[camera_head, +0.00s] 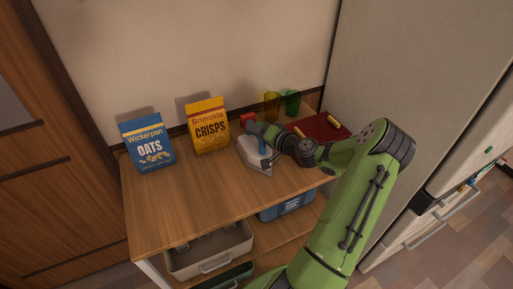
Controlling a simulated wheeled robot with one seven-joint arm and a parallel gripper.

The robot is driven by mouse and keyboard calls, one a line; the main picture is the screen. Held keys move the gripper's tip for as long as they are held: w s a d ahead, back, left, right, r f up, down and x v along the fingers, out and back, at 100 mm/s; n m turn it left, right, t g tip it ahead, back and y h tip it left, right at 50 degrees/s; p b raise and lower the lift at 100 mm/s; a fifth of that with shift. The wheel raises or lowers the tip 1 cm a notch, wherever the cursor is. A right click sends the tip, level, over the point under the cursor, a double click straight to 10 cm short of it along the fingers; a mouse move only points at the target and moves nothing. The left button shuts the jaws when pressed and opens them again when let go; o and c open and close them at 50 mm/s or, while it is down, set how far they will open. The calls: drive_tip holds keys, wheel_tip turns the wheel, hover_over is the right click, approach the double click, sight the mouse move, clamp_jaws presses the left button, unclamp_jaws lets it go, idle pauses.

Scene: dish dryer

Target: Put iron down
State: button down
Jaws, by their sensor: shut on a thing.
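The iron (252,155) is a pale grey and white appliance near the back right part of the wooden table (200,205). My gripper (266,152) is at the iron and is shut on it. The gripper and wrist hide part of the iron's top and handle. I cannot tell whether the iron's base touches the table or is slightly above it.
Yellow (271,104) and green (292,102) cups stand near a red board (321,127). A red object (247,119) is behind the iron. The table's front left is clear.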

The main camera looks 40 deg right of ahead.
drive_tip(key=shift+r, duration=0.1)
wheel_tip(320, 180, up, 10)
drive_tip(key=shift+p, duration=1.1)
